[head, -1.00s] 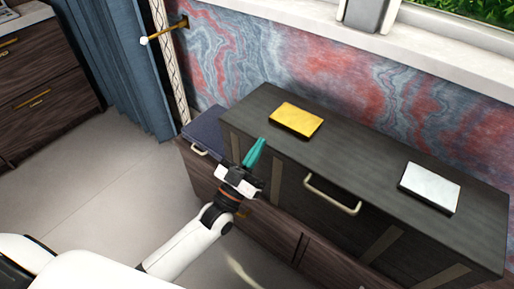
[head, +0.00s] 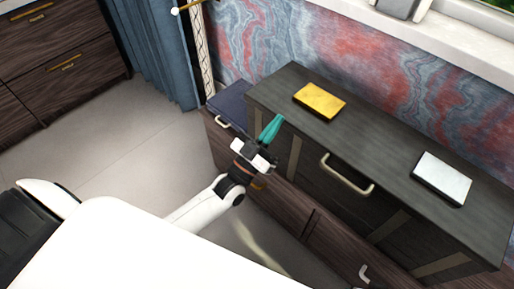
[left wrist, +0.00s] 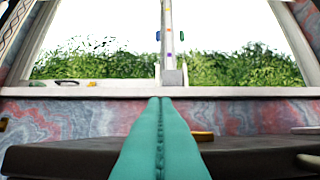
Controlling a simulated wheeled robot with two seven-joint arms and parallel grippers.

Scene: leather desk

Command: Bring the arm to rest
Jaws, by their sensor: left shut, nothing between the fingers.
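My left gripper (head: 272,130) has teal fingers that are shut with nothing between them. In the head view it is in front of the left end of the dark cabinet (head: 378,145), near its top edge. In the left wrist view the teal fingers (left wrist: 160,140) meet and point forward over the cabinet top toward the window. My right gripper is in neither view.
A yellow book-like block (head: 319,101) and a white one (head: 442,177) lie on the cabinet top. A handle (head: 347,176) sticks out of the cabinet front. A blue-topped unit (head: 228,106) stands at its left. Floor (head: 140,150) is clear at left.

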